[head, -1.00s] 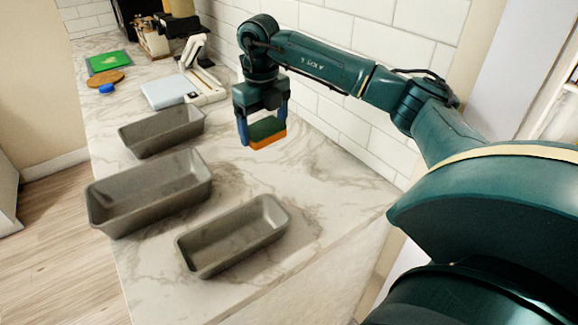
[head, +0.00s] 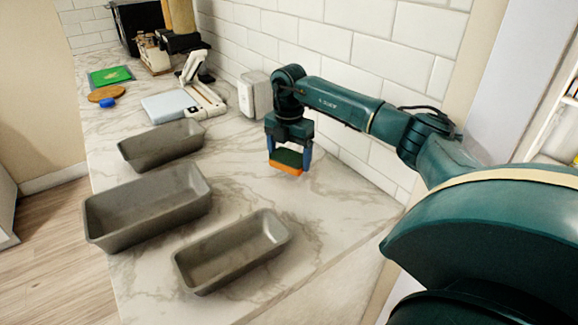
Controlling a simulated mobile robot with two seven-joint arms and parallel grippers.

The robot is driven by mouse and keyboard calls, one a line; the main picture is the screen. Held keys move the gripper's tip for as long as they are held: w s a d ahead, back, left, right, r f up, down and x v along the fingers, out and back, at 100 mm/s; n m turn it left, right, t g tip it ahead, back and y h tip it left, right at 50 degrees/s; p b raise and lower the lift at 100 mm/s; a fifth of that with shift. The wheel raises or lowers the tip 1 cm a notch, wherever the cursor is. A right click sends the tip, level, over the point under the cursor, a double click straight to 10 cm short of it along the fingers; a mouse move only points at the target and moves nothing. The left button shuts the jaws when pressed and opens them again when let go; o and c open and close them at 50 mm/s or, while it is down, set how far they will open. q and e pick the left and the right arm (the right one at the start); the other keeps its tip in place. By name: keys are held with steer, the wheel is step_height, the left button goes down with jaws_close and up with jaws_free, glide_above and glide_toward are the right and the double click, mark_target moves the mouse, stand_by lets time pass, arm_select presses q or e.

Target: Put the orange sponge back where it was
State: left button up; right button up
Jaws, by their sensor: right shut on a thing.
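The orange sponge (head: 286,168) has a dark green upper side and an orange lower edge. My right gripper (head: 288,158) is shut on it, with one blue finger on each side. The sponge is upright to slightly tilted, low over the marble counter, to the right of the loaf pans. I cannot tell whether it touches the counter. My left gripper is not in view.
Three grey loaf pans stand on the counter (head: 330,215): a back one (head: 160,160), a middle one (head: 110,222) and a front one (head: 200,270). A white-tiled wall (head: 340,60) runs behind my arm.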

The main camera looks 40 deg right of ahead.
mark_target(289, 167)
steer(key=shift+f, duration=1.8)
steer(key=shift+f, duration=0.1)
steer(key=o, duration=0.8)
steer(key=shift+o, duration=0.2)
step_height(289, 167, up, 12)
steer(key=shift+r+b, duration=0.1)
steer(key=shift+b, duration=0.35)
